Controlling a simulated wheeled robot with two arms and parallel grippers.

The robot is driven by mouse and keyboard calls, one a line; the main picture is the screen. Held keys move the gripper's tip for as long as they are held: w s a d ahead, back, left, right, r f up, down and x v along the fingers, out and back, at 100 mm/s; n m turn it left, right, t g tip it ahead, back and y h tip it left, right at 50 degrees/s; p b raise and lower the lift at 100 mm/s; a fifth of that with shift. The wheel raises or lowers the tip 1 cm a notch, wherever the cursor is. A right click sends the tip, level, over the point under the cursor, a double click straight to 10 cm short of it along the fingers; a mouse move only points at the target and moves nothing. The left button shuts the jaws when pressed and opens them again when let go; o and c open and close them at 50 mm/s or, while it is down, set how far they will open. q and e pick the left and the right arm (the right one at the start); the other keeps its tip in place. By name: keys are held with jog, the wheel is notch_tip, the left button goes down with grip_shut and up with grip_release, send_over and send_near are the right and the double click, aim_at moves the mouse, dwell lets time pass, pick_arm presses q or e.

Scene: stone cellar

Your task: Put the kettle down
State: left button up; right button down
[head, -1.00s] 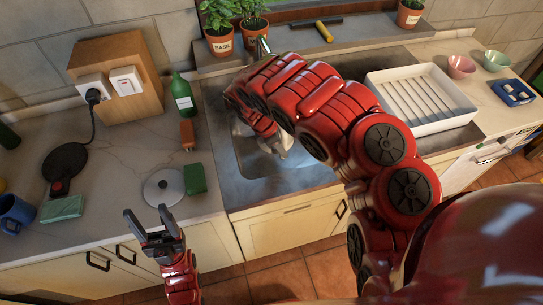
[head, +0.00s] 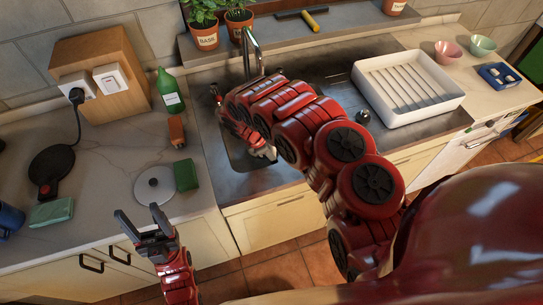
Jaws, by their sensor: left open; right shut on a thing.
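My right arm reaches over the sink (head: 288,189), and its forearm covers most of the basin. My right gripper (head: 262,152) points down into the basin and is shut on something. Only a small pale grey bit shows beneath the wrist, and I cannot tell whether it is the kettle or part of the gripper. The kettle is otherwise hidden. A black round base (head: 50,165) with a cord to the wall socket lies on the left counter. A silver round lid (head: 155,185) lies nearer. My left gripper (head: 141,215) is open and empty at the counter's front edge.
A tap (head: 248,55) rises behind the basin. A white dish rack (head: 408,92) is right of it. The counter between base and lid is clear.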

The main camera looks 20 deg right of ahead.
jog(key=shift+w+f, duration=0.15)
jog(key=shift+f, duration=0.7)
jog(key=c, duration=0.7)
grip_release()
jog(key=shift+f, duration=0.1)
jog(key=shift+a+r, duration=0.15)
jog(key=shift+r, duration=0.15)
jog(key=v, duration=1.1)
jog(key=shift+a+r+p, duration=0.15)
jog(key=shift+r+p, duration=0.15)
